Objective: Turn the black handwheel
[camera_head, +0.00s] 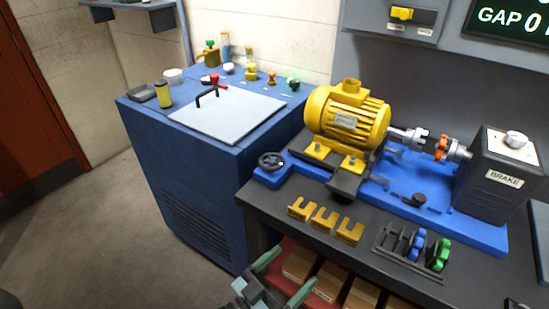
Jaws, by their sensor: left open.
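The black handwheel (271,161) sits on a blue block at the left end of the blue motor base, below and left of the yellow motor (346,118). Its rim and hub are in plain view and nothing touches it. My left gripper (291,271) shows at the bottom edge, in front of the bench and well below the handwheel. Its two greenish fingers are spread apart with nothing seen between them. I cannot make out my right gripper.
Yellow slotted pieces (324,220) lie along the bench front, beside a rack of blue and green parts (413,246). A blue cabinet (185,175) stands at left. A grey brake box (497,175) is at right. Cardboard boxes (329,282) fill a red shelf below.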

